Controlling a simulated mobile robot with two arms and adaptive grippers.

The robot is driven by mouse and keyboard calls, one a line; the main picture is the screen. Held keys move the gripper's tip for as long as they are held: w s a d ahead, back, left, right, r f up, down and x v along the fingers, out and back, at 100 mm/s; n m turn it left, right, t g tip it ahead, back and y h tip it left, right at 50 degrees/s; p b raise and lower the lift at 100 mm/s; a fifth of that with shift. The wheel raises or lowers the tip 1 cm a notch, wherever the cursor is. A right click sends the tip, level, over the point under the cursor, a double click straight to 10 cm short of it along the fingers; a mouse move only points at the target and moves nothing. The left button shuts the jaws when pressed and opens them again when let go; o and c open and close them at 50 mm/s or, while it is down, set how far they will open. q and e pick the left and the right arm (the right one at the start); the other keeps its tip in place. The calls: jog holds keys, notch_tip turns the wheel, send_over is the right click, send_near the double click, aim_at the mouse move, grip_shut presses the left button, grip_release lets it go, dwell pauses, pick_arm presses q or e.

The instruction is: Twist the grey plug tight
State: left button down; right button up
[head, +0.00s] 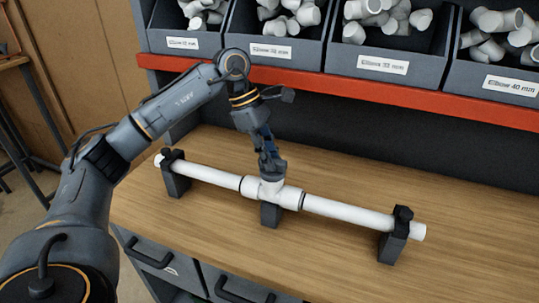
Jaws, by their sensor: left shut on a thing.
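A white pipe (345,211) lies across the wooden workbench, held in dark clamps. A white tee fitting (268,190) sits at its middle with its branch facing up. My left gripper (272,165) points down over the tee, shut on the grey plug (273,176) at the top of the branch. The gripper's fingers hide most of the plug. I cannot tell how deep the plug sits in the branch. My right gripper is not in view.
Black pipe clamps (175,178), (393,240) stand on the workbench (470,245). Grey bins (275,48) of white elbow fittings sit on a red-edged shelf (345,88) behind. Bare bench lies right of the pipe and in front of it.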

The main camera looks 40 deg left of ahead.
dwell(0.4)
pick_arm(q)
jog(key=c, duration=1.2)
grip_release()
jog(key=shift+d, duration=0.1)
jog(key=w+v, duration=0.1)
jog(key=v, duration=1)
jog(key=shift+s+r, duration=0.4)
jog(key=shift+s, duration=0.1)
